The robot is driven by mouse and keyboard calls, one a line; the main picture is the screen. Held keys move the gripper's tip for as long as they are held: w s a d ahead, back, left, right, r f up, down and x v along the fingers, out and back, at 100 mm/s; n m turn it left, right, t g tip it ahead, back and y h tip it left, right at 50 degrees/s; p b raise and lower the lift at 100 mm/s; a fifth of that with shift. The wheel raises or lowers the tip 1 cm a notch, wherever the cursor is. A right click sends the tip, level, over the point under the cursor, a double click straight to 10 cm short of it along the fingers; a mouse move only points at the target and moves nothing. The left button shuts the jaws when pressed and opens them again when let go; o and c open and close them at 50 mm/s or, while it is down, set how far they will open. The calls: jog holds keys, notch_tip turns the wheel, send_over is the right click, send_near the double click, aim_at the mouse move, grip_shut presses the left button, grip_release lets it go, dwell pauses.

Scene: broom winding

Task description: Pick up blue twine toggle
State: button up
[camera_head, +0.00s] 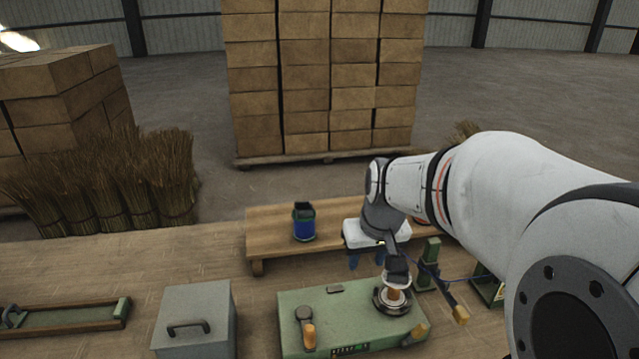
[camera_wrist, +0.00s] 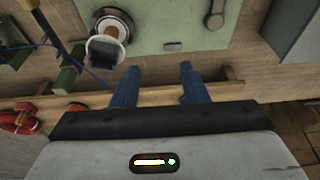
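A blue spool (camera_head: 304,226) with a dark block on top stands on the low wooden bench (camera_head: 270,248), left of my gripper. A thin blue line of twine (camera_wrist: 92,74) runs beside the winding head (camera_wrist: 122,22); it also shows in the head view (camera_head: 455,278). A dark block (camera_wrist: 103,51) sits in front of the winding head; I cannot tell whether it is the blue twine toggle. My gripper (camera_wrist: 158,84) is open, its two blue fingers apart with nothing between them. In the head view my gripper (camera_head: 367,262) hangs behind the green machine.
The green machine (camera_head: 325,300) carries the winding head and a wooden-handled lever (camera_head: 308,332). A grey box (camera_head: 195,318) stands to its left. Red spools (camera_wrist: 18,121) lie left in the wrist view. Stacked cartons (camera_head: 325,80) and broom bundles (camera_head: 120,185) stand behind.

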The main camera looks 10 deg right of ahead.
jog(key=w+d+f+p, duration=0.15)
jog(key=w+d, duration=0.25)
jog(key=w, duration=0.4)
jog(key=w+d+f+t+p, duration=0.15)
jog(key=w+d, duration=0.25)
jog(key=w, duration=0.4)
jog(key=w+d+p, duration=0.3)
jog(key=w+d, duration=0.1)
jog(key=w, duration=0.4)
jog(key=x, duration=0.2)
jog(key=p+x, duration=0.1)
jog(key=x, duration=0.1)
jog(key=p+x, duration=0.1)
jog(key=x, duration=0.1)
jog(key=shift+s+a+f, duration=0.2)
jog(key=shift+a+f, duration=0.15)
jog(key=shift+w+f, duration=0.2)
jog(key=shift+f, duration=0.4)
jog(key=shift+c, duration=0.2)
grip_shut()
